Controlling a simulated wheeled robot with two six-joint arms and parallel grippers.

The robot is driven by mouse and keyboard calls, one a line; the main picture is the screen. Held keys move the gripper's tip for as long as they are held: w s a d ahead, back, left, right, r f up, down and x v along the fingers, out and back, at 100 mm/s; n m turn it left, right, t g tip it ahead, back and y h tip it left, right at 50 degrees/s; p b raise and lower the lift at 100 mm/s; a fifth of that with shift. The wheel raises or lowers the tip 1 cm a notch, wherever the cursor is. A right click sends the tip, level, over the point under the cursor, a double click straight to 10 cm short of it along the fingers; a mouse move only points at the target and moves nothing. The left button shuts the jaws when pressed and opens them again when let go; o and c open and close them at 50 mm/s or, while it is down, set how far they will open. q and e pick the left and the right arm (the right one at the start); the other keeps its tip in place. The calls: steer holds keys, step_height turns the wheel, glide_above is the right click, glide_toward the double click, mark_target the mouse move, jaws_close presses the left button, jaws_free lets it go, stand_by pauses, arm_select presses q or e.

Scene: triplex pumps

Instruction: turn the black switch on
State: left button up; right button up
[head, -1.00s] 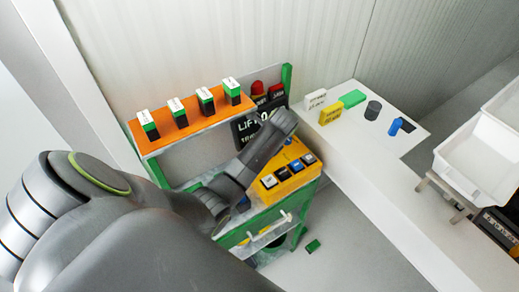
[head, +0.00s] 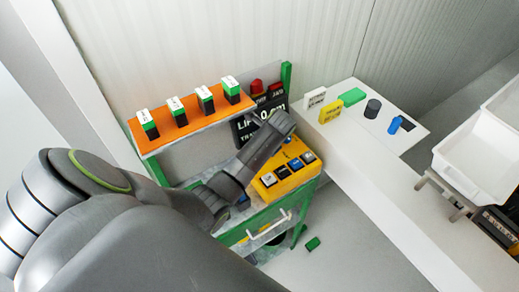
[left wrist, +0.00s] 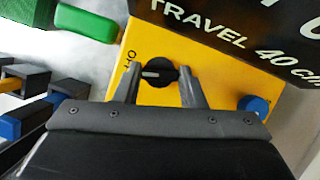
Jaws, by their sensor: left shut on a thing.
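The black switch (left wrist: 158,73) is a round knob on a yellow panel (left wrist: 150,40), seen in the left wrist view. A pale pointer mark on it faces left, towards partly hidden lettering. My left gripper (left wrist: 158,88) has one finger on each side of the knob and is shut on it. My right gripper is in neither view.
A blue knob (left wrist: 253,104) sits right of the switch. A black "TRAVEL 40 cm" sign (left wrist: 245,25) stands behind the panel. A white counter (head: 375,150) and white bins (head: 480,150) are on the right.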

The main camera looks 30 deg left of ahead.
arm_select(q)
steer(key=shift+n, duration=0.3)
steer(key=n+g, duration=0.1)
steer(key=n, duration=0.2)
steer(key=shift+w+n+g, duration=0.2)
steer(key=shift+n+g, duration=0.1)
steer(key=shift+g, duration=0.1)
steer(key=n, duration=0.2)
steer(key=n+g, duration=0.1)
steer(key=n, duration=0.1)
steer(key=shift+w+a+n+g+h, duration=0.1)
steer(key=shift+n+g+h, duration=0.2)
steer(key=o, duration=1)
